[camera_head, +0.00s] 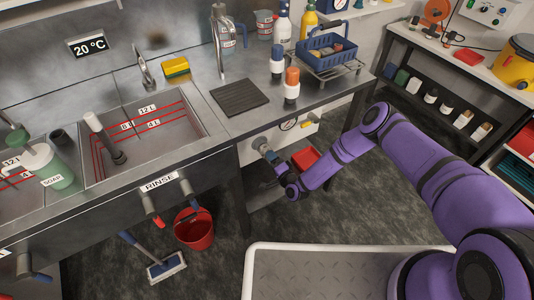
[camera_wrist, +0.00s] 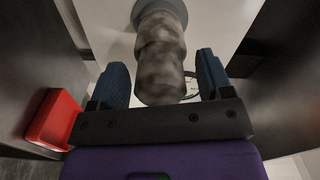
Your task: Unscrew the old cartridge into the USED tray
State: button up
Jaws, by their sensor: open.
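The old cartridge (camera_wrist: 160,62) is a grey-brown, mottled cylinder in the wrist view. Its far end meets a grey round fitting (camera_wrist: 150,10) on a pale panel. In the head view the cartridge (camera_head: 262,145) shows small below the counter, sticking out from the white panel. My gripper (camera_wrist: 162,82) has its two blue fingers apart, one on each side of the cartridge's near end, with gaps visible. In the head view my gripper (camera_head: 280,165) is under the counter and partly hard to make out. A red tray (camera_head: 305,158) sits just behind and right of it; no USED label is readable.
The red tray also shows at left in the wrist view (camera_wrist: 56,120). Dark side walls flank the gripper closely there. A gauge (camera_head: 288,124) is on the panel right of the cartridge. A red bucket (camera_head: 194,228) stands on the floor left. The counter edge is above my gripper.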

jog(key=c, duration=1.2)
jog(key=n, duration=0.4)
jog(key=shift+c, duration=0.2)
jog(key=shift+s+d, duration=0.1)
jog(key=shift+s+d, duration=0.15)
jog(key=shift+s, duration=0.1)
jog(key=shift+v, duration=2.6)
